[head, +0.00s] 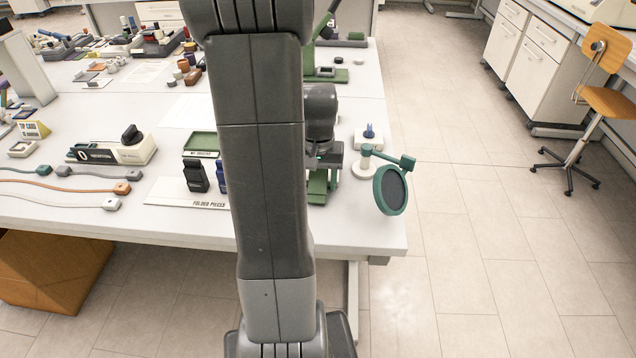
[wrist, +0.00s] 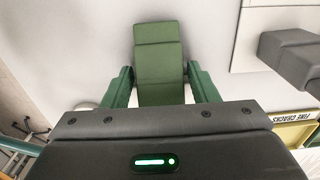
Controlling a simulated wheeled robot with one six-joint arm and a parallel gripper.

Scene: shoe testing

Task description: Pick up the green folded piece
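The green folded piece (wrist: 159,62) lies on the white table in the middle of the wrist view, with a crease across it. In the head view part of it (head: 317,187) shows below my gripper (head: 328,172), and my arm hides some of it. In the wrist view my gripper (wrist: 162,88) is open, with one green finger on each side of the piece's near end. Narrow gaps seem to show between fingers and piece; I cannot tell how far above the table the fingertips are.
A black folded piece (head: 195,175) stands upright on the "FOLDED PIECES" mat (head: 160,191), with a blue one (head: 222,178) beside it. A green-rimmed round magnifier (head: 391,190) stands to the right near the table edge. A dark block (wrist: 292,58) is at right in the wrist view.

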